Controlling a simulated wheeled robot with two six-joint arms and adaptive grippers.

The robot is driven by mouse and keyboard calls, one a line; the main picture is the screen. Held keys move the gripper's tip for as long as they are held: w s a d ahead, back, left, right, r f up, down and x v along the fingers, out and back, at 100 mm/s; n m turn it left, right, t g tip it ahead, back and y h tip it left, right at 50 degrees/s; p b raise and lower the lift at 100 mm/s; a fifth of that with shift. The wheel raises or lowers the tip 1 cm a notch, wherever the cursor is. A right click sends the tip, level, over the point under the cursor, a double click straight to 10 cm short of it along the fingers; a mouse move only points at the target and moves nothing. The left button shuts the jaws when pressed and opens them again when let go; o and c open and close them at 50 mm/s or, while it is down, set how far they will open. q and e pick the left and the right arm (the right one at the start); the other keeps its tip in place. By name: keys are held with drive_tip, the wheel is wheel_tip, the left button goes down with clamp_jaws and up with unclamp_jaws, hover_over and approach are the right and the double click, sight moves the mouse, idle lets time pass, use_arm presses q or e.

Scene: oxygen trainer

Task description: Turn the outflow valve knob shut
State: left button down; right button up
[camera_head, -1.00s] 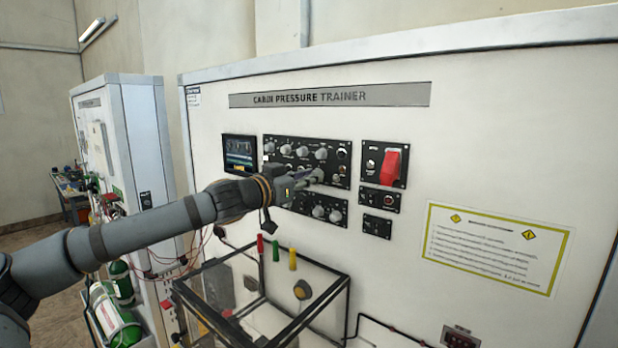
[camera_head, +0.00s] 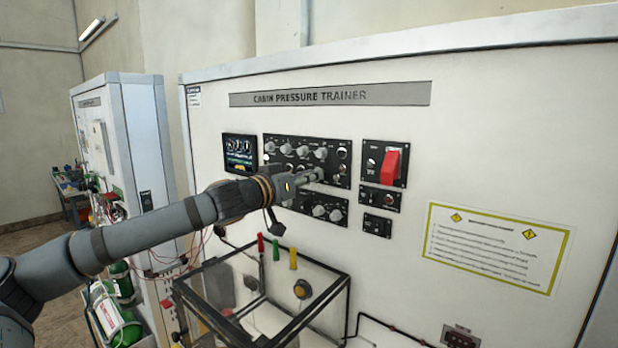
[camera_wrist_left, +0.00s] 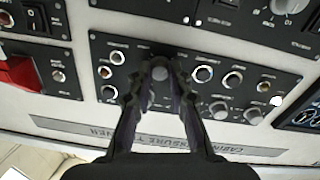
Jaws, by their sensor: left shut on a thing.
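My left gripper (camera_head: 313,175) reaches the upper black knob panel (camera_head: 282,142) of the cabin pressure trainer. Its fingers are shut on a round grey knob (camera_wrist_left: 160,76) in the panel's lower row, towards the right in the head view. In the left wrist view the panel is upside down, and the fingertips (camera_wrist_left: 160,72) close around the knob from both sides. The fingers hide part of the knob and its label, so its pointer cannot be read. The labels are too small to confirm that this is the outflow valve knob. My right gripper is not in view.
Other grey knobs (camera_head: 320,154) sit close around the held one. A red switch guard (camera_head: 391,164) is to the right, a small display (camera_head: 240,152) to the left. A lower knob panel (camera_head: 320,211) and a black-framed clear box (camera_head: 347,287) stand below.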

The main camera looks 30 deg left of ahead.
use_arm(q)
drive_tip(key=c, duration=1.3)
unclamp_jaws()
drive_tip(key=shift+f, duration=0.1)
drive_tip(key=shift+o, duration=0.2)
